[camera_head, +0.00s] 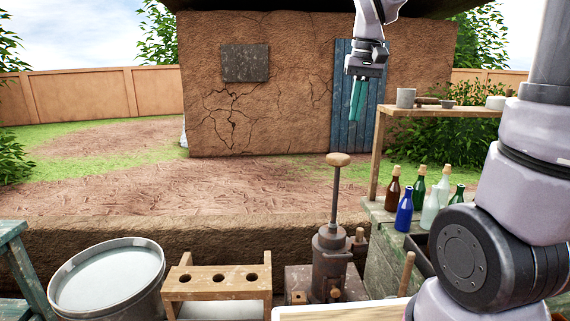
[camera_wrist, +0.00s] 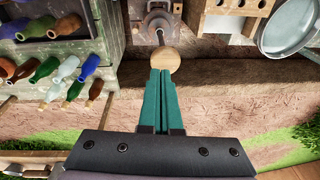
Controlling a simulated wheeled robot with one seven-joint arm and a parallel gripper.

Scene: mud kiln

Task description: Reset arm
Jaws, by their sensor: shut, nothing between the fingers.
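My gripper (camera_head: 356,101) hangs fingers-down at the upper right of the head view, in front of the blue plank door. Its teal fingers are together with nothing between them. In the wrist view my gripper (camera_wrist: 164,75) points toward the round wooden knob (camera_wrist: 165,62) of the lever. I cannot tell from that view how far apart they are; in the head view the knob (camera_head: 338,159) is well below the gripper.
A corking stand with a lever (camera_head: 331,250) stands at front centre, beside a wooden rack with holes (camera_head: 217,279) and a grey tub (camera_head: 108,283). Several bottles (camera_head: 404,211) stand on the right bench, below a shelf (camera_head: 440,111). The air around the gripper looks clear.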

